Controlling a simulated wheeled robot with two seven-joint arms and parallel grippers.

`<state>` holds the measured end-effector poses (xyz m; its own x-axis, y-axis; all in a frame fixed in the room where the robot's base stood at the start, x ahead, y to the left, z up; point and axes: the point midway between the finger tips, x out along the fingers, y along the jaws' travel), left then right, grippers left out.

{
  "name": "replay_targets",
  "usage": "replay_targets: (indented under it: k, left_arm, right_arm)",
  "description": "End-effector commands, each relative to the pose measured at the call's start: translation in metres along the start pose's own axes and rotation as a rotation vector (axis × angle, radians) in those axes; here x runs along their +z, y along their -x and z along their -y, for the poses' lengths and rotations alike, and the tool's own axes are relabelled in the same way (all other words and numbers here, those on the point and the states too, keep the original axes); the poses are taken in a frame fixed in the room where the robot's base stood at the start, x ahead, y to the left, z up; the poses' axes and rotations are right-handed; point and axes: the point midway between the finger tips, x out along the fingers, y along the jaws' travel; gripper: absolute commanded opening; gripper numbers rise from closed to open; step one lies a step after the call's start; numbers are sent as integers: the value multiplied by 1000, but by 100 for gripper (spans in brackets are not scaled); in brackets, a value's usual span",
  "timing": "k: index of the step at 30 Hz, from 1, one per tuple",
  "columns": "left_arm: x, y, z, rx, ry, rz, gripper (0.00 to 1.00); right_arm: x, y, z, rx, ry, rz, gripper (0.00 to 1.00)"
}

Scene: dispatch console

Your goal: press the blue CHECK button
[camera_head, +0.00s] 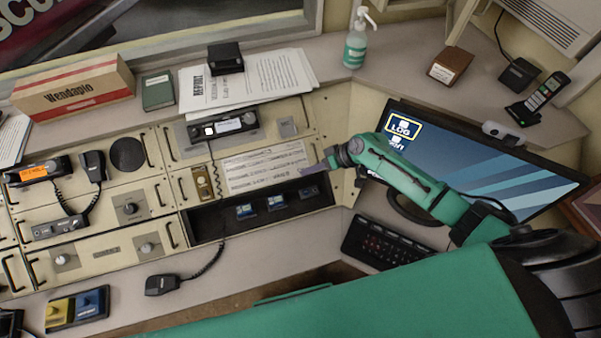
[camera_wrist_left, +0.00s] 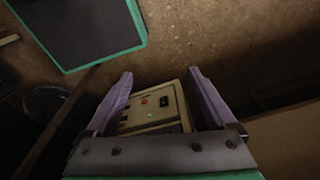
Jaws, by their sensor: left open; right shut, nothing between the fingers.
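A two-part box with a yellow half and a blue half (camera_head: 91,303) sits at the front left of the desk in the head view. Each half carries a raised button or knob; the lettering is too small to read, so I cannot tell if the blue one says CHECK. My right gripper (camera_head: 316,169) is shut and empty, in front of the console by the right end of the dark recess, well right of the box. My left gripper (camera_wrist_left: 160,76) is open and empty in the left wrist view and is not seen in the head view.
A handset (camera_head: 162,285) on a coiled cord lies on the desk right of the box. A keyboard (camera_head: 385,241) and a monitor (camera_head: 480,160) stand at right. The dark recess (camera_head: 215,223) holds small bluish items. A pale control box (camera_wrist_left: 150,108) shows between the left fingers.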

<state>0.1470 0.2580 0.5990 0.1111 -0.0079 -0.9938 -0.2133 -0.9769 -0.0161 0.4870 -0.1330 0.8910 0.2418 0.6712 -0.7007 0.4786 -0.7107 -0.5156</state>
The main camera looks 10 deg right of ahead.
Motion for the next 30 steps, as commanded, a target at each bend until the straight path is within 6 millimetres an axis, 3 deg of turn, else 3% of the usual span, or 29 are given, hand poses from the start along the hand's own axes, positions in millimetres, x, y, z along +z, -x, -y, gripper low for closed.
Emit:
replay_targets:
  k: [4, 12, 16, 22, 30]
  left_arm:
    - [3, 0, 0, 0, 1, 5, 89]
    - [47, -4, -7, 9, 2, 74, 89]
    - [43, -18, -6, 7, 1, 64, 89]
    - [16, -47, -2, 1, 1, 14, 89]
    - [34, -77, -5, 4, 0, 37, 89]
  right_arm:
    - [1, 0, 0, 0, -1, 1, 0]
    - [4, -5, -3, 0, 0, 2, 0]
    - [12, -16, -11, 0, -1, 2, 0]
    - [28, -37, -27, 0, 0, 3, 0]
    - [45, -61, -44, 0, 0, 2, 0]
